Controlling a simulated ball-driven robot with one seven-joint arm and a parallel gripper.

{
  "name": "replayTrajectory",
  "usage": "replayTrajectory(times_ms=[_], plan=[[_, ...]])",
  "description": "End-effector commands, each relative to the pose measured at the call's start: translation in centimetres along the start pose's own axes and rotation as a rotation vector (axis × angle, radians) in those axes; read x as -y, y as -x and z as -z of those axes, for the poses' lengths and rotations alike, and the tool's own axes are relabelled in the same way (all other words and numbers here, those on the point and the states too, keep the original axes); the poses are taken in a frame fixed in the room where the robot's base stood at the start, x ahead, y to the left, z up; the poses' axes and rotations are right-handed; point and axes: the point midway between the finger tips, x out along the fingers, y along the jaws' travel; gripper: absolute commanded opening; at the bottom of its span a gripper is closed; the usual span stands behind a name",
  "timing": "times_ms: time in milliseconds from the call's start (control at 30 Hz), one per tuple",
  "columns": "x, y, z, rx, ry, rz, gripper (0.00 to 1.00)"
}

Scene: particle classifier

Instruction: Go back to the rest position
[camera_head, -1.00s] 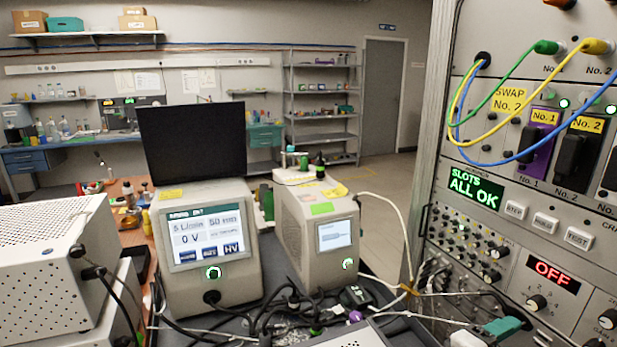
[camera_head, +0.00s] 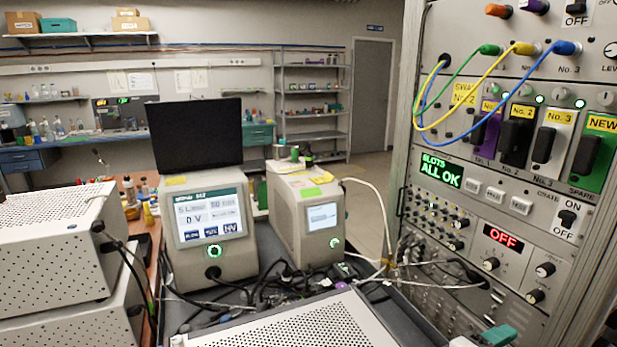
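My gripper is not seen in the head view. A small teal and white part (camera_head: 497,336) at the bottom edge looks like part of my arm, but no fingers show. The instrument rack (camera_head: 400,200) stands at the right. Its slots hold a purple module (camera_head: 485,138), a black module No. 2 (camera_head: 515,138), a white module No. 3 (camera_head: 550,140) and a green spare module (camera_head: 596,160) labelled NEW. Green, yellow and blue cables (camera_head: 545,75) loop above them to plugs. The slot display (camera_head: 441,171) reads ALL OK. A lower display (camera_head: 503,236) reads OFF.
A touchscreen unit (camera_head: 180,265) and a smaller grey box (camera_head: 320,250) stand on the cart among loose cables. Perforated metal boxes (camera_head: 50,235) are at the left, and another perforated top (camera_head: 300,325) is in front. Open floor (camera_head: 370,175) shows behind.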

Motion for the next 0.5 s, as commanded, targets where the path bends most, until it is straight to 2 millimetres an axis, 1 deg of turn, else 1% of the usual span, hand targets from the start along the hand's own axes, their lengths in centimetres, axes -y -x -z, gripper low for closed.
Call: replayTrajectory(times_ms=[33, 133, 233, 467, 500], plan=[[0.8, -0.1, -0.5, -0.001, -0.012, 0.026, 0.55], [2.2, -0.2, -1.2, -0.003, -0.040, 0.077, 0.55], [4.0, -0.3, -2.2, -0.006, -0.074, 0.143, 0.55], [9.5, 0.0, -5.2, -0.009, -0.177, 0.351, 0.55], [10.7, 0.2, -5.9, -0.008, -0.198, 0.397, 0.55]])
